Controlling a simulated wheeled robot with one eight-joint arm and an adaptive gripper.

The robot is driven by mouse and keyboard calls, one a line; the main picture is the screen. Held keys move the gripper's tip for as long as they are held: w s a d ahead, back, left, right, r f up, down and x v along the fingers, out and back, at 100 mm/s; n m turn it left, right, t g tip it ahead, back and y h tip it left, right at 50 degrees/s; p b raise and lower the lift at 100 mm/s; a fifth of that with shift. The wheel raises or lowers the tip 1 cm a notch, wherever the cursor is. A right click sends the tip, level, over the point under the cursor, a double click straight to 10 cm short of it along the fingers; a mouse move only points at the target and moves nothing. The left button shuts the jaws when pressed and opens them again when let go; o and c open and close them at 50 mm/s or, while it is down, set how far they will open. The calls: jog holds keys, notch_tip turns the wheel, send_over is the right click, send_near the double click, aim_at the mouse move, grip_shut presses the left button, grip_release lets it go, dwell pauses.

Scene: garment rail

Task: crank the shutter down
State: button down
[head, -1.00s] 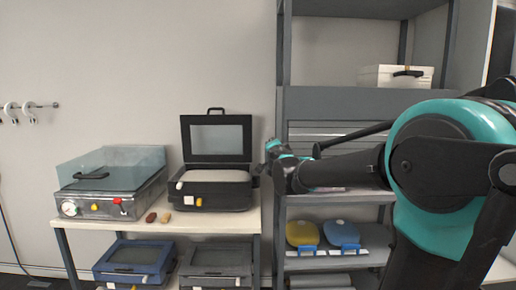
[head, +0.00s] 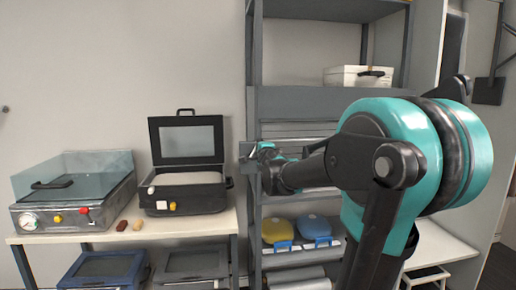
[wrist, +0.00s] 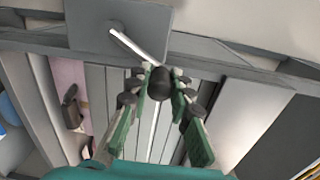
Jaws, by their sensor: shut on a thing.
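In the wrist view my gripper (wrist: 160,88) is shut on the black knob (wrist: 159,83) of the crank, with a green finger on each side. A silver crank arm (wrist: 137,46) runs from the knob to a grey plate (wrist: 95,25). The slatted grey shutter (wrist: 150,135) shows behind the fingers. The crank is too small to make out there.
A table (head: 110,235) on the left holds a clear-lidded machine (head: 75,205) and an open black case (head: 185,190). Yellow and blue items (head: 315,229) lie on a shelf below my arm. A white box (head: 358,76) stands on the upper shelf.

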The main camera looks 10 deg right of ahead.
dwell(0.4)
jog(key=c, duration=1.3)
grip_release()
jog(key=shift+c, duration=0.2)
jog(key=s, duration=1.2)
jog(key=shift+a, duration=0.15)
jog(key=shift+r, duration=0.1)
